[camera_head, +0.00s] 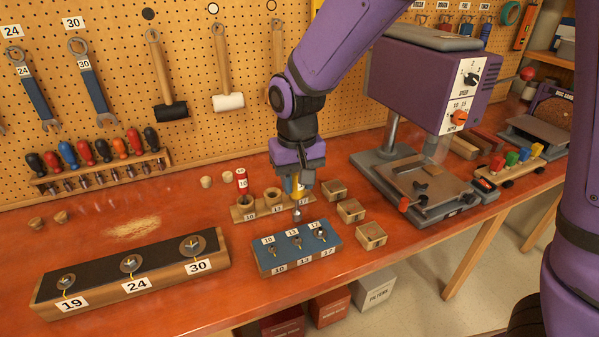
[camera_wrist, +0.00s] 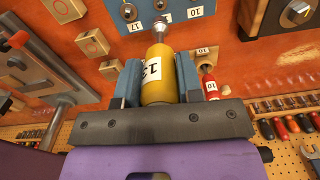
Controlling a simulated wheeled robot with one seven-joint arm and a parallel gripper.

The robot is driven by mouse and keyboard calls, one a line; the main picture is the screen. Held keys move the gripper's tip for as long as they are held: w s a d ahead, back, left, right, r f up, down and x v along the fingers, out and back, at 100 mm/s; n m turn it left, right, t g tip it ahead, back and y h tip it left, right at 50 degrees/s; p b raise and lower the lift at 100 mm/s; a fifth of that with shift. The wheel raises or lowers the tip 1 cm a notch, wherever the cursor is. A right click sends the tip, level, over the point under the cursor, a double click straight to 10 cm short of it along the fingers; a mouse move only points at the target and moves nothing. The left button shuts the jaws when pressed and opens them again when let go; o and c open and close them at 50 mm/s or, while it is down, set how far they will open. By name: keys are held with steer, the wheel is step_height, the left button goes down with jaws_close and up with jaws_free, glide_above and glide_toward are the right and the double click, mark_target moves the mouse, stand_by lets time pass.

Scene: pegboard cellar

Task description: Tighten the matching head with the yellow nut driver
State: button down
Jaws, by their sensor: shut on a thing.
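My gripper (camera_head: 298,180) is shut on the yellow nut driver (camera_head: 296,190) and holds it upright, shaft down. In the wrist view the yellow handle (camera_wrist: 157,85) sits between the blue fingers, with a white label that seems to read 13. The metal socket (camera_head: 297,213) is above the back edge of the blue-topped block (camera_head: 262,259), apart from its heads. That block carries a left head (camera_head: 272,252), a middle head (camera_head: 297,243) and a right head (camera_head: 319,235). The front labels read 10, a middle number hard to read, and 17.
Behind is a wooden stand (camera_head: 239,212) with a red driver (camera_head: 241,180) marked 10. Small wooden boxes (camera_head: 350,210) lie right of the block. A longer block (camera_head: 103,270) marked 19, 24, 30 is at left. A purple drill press (camera_head: 412,85) stands at right.

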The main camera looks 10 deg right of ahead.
mark_target(297, 210)
steer(key=shift+f, duration=2.7)
steer(key=shift+f, duration=1.05)
steer(key=m, duration=0.6)
steer(key=shift+f, duration=0.1)
steer(key=m, duration=0.5)
steer(key=shift+s, duration=0.1)
steer(key=shift+n, duration=0.3)
steer(key=shift+a+r, duration=0.1)
steer(key=shift+r, duration=3.55)
